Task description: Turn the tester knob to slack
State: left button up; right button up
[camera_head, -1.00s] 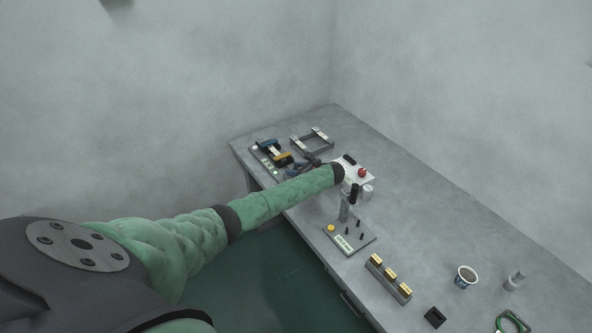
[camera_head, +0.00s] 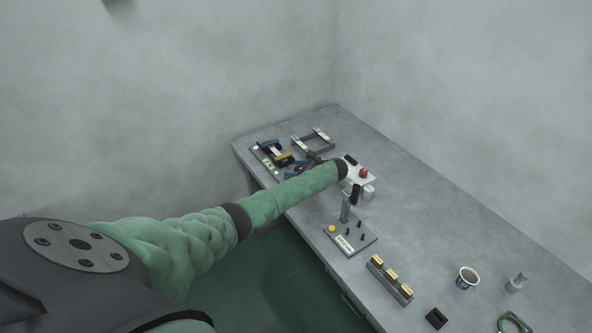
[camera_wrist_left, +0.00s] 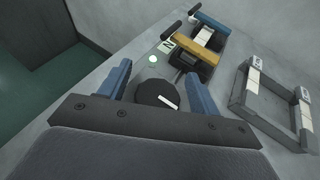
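The tester (camera_head: 268,157) stands at the far left end of the bench, with blue and yellow clamp parts. In the left wrist view its yellow bar (camera_wrist_left: 193,50) and a small pale green lamp (camera_wrist_left: 152,60) show. The black round knob (camera_wrist_left: 150,92) has a white pointer mark slanting toward the lower right. My left gripper (camera_wrist_left: 157,72) is open, its blue fingers on either side of the knob with visible gaps. The gripper (camera_head: 295,166) is small in the head view, where the knob cannot be made out. The scale words are unreadable. My right gripper is out of view.
A grey frame (camera_head: 325,148) with white labels lies beside the tester. A white box with a red button (camera_head: 364,173) stands close by my left wrist. A lever stand (camera_head: 350,240), yellow-topped blocks (camera_head: 391,275) and a cup (camera_head: 467,278) lie nearer. The bench's back strip is clear.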

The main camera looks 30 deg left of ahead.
aim_at(296, 167)
pick_arm(q)
jog(key=shift+d, duration=0.1)
jog(key=shift+r+p, duration=0.45)
jog(key=shift+p, duration=0.1)
notch_tip(296, 167, up, 3)
jog(key=shift+r+p, duration=0.1)
jog(key=shift+p, duration=0.55)
jog(key=s+r+v, duration=0.1)
jog(key=v, duration=1.2)
jog(key=shift+w+a+r, duration=0.15)
jog(key=shift+a+r, duration=0.05)
jog(key=shift+r, duration=0.25)
